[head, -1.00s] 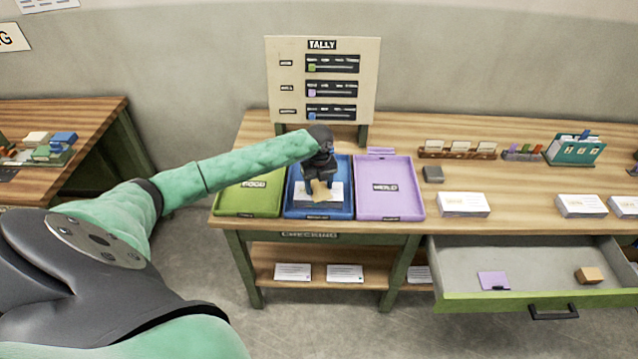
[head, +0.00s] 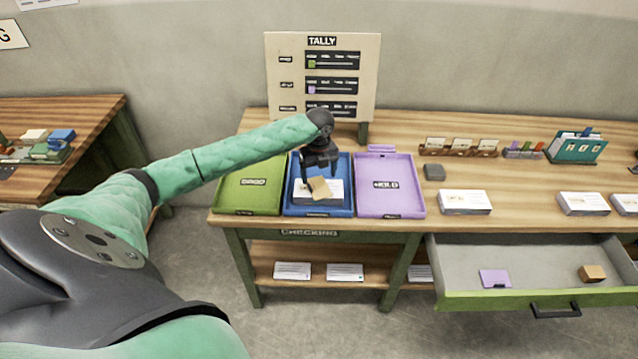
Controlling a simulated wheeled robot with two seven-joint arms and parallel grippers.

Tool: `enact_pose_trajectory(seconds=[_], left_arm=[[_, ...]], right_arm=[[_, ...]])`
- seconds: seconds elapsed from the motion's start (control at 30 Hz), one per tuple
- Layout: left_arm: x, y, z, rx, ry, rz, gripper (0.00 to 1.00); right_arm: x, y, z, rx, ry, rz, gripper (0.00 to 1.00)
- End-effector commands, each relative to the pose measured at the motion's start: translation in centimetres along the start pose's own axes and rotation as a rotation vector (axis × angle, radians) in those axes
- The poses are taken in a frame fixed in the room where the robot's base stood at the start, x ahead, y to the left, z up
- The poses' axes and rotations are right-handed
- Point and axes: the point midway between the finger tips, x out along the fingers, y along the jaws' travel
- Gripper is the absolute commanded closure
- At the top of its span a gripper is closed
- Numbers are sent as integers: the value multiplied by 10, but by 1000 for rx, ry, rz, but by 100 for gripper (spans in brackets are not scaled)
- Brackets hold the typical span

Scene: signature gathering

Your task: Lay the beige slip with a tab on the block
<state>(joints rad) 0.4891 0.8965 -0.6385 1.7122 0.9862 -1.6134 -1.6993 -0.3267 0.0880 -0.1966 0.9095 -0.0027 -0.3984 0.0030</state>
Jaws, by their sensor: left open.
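The beige slip (head: 319,187) lies tilted over the white block of sheets (head: 331,195) in the blue tray (head: 318,211). I cannot make out its tab. My left gripper (head: 318,174) is open just above and behind the slip, apart from it as far as I can tell. My right gripper is not in view.
A green tray (head: 234,204) and a purple tray (head: 404,205) flank the blue one. A tally board (head: 369,75) stands behind. At right are paper stacks (head: 464,202), and an open drawer (head: 459,301) holding a purple slip (head: 494,279) and a tan block (head: 592,272).

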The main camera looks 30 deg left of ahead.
Motion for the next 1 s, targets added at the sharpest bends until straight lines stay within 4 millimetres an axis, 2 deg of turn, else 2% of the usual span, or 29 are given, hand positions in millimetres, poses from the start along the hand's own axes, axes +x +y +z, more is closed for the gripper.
enact_pose_trajectory(seconds=[0.23, 0.43, 0.6, 1.0], left_arm=[[-45, -1, 0, 1, -2, -3, 20], [-70, 0, 0, -1, -1, 0, 20], [-78, 0, 0, 0, 1, 0, 20], [-79, 0, 0, 0, 1, 0, 20]], right_arm=[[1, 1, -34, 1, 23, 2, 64], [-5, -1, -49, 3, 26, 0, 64], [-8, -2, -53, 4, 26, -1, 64], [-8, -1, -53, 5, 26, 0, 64]])
